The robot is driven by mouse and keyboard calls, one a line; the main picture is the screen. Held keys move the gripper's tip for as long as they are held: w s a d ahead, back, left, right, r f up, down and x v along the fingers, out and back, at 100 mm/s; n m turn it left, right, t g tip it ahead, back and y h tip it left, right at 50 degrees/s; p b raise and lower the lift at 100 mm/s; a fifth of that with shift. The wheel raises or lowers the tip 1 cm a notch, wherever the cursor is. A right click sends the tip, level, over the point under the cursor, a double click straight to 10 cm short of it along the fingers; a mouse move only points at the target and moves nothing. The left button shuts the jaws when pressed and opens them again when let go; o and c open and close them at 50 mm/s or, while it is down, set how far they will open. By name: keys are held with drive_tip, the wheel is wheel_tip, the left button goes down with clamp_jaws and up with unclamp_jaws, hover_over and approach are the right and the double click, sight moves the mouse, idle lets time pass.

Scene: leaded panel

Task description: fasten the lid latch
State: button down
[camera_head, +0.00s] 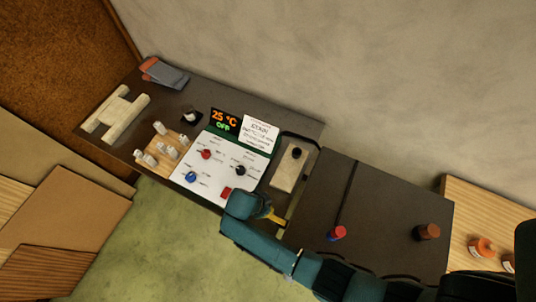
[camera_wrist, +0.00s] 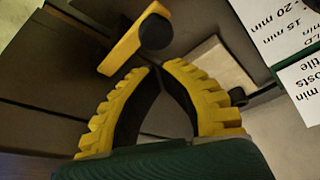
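The latch (camera_wrist: 126,48) is a yellow lever with a round black knob, seen at the top of the wrist view. My gripper (camera_wrist: 158,68) has yellow ribbed fingers that come together at the tips, with nothing visible between them. The tips are close to the latch's lower side; I cannot tell if they touch it. The beige lid (camera_head: 290,168) with a black knob lies in a dark recess; it also shows in the wrist view (camera_wrist: 214,66). In the head view my gripper (camera_head: 275,216) is at the recess's near end, and I cannot separate the latch from the yellow fingers there.
A white control panel (camera_head: 213,183) with red, blue and black knobs is left of the lid, under a display reading 25 °C OFF (camera_head: 224,121). White pieces (camera_head: 162,128) stand further left.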

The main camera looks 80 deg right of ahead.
drive_tip(key=p+v, duration=0.3)
drive_tip(key=v, duration=0.3)
drive_tip(key=shift+w+a+r, duration=0.15)
drive_tip(key=shift+a+r, duration=0.1)
drive_tip(key=shift+r, duration=0.4)
